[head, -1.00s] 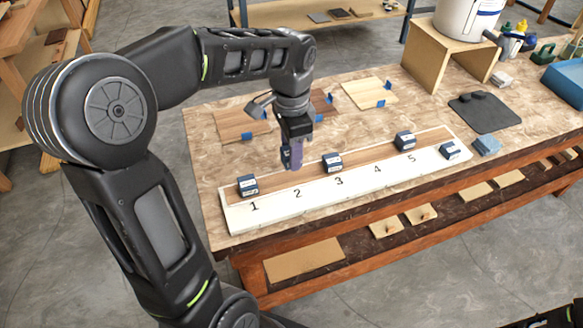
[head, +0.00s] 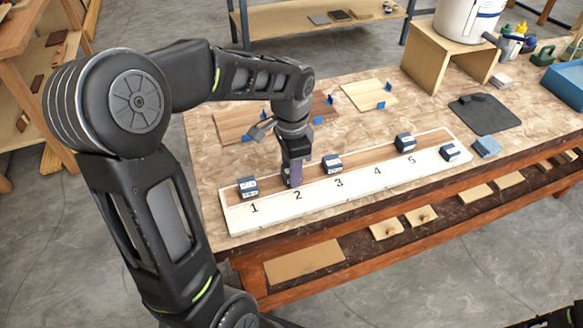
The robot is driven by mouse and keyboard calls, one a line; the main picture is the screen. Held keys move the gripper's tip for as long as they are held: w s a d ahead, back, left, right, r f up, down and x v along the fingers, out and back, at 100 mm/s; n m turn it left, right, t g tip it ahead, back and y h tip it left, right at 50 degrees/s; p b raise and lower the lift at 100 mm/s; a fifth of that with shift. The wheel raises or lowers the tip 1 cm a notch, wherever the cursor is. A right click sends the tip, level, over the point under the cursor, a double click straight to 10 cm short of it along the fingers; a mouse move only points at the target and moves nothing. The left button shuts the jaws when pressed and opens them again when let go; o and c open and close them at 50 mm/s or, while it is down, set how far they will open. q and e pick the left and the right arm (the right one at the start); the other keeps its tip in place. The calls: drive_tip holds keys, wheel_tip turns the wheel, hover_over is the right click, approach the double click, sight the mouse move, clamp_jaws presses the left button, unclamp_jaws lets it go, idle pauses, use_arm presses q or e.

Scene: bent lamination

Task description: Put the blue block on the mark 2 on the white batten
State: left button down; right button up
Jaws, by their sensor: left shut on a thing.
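The white batten (head: 320,206) lies along the front of the table, with marks 1 to 5 on it and a brown strip behind the numbers. My left gripper (head: 294,178) points down just behind the mark 2 (head: 298,195). It is shut on a blue block (head: 287,172), which is partly hidden by the fingers. The block is at or very near the strip; I cannot tell if it touches.
A light blue block (head: 487,146) lies on the table just past the batten's right end. Wooden boards (head: 369,95) with blue clips lie behind. A dark mat (head: 485,113), a wooden stand (head: 447,62) with a white bucket (head: 468,18) and a blue tray (head: 566,80) are at the right.

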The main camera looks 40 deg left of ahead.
use_arm(q)
drive_tip(key=shift+f, duration=0.15)
drive_tip(key=c, duration=0.9)
unclamp_jaws()
wheel_tip(320, 180, up, 12)
drive_tip(key=shift+r, duration=0.2)
